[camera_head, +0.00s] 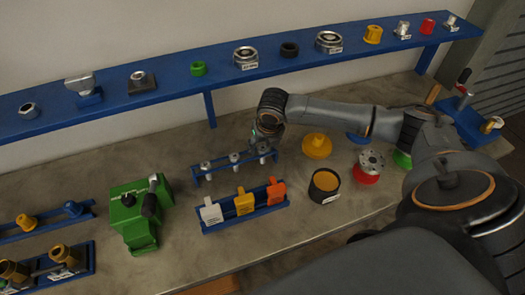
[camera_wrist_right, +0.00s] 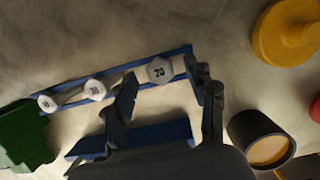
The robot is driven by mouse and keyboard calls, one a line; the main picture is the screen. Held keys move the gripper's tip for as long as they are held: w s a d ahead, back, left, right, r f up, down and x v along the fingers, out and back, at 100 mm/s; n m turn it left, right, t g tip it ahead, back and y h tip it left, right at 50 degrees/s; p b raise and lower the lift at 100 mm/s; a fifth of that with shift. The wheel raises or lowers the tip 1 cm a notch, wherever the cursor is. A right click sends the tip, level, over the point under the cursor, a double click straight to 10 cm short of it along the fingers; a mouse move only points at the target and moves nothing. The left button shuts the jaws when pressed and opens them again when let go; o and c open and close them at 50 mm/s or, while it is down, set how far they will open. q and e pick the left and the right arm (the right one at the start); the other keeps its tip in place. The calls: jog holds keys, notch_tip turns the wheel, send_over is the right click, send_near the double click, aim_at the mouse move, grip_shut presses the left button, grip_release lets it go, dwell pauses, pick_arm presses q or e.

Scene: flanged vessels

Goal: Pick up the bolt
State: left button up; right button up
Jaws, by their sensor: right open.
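Three grey bolts stand in a blue rack (camera_head: 220,172) on the bench: a left bolt (camera_head: 206,168), a middle bolt (camera_head: 234,159) and a right bolt (camera_head: 262,148). In the right wrist view their hex heads carry numbers; the largest head (camera_wrist_right: 160,70) reads 20, and the middle head (camera_wrist_right: 94,89) and far left head (camera_wrist_right: 47,103) are smaller. My right gripper (camera_head: 266,137) is above the right end of the rack, pointing down. In the wrist view its open fingers (camera_wrist_right: 165,76) lie on either side of the 20 bolt head, with gaps visible. My left gripper is out of view.
In front of the rack stands a blue holder (camera_head: 245,222) with white, yellow and orange tags. A green vise (camera_head: 140,210) is to the left. A black cup (camera_head: 324,186), a yellow flanged part (camera_head: 317,146) and a red-based flange (camera_head: 368,167) stand right. A blue shelf (camera_head: 225,78) runs behind.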

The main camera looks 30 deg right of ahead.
jog(key=shift+w+f, duration=0.1)
jog(key=shift+f, duration=0.1)
grip_shut()
jog(key=shift+r, duration=0.15)
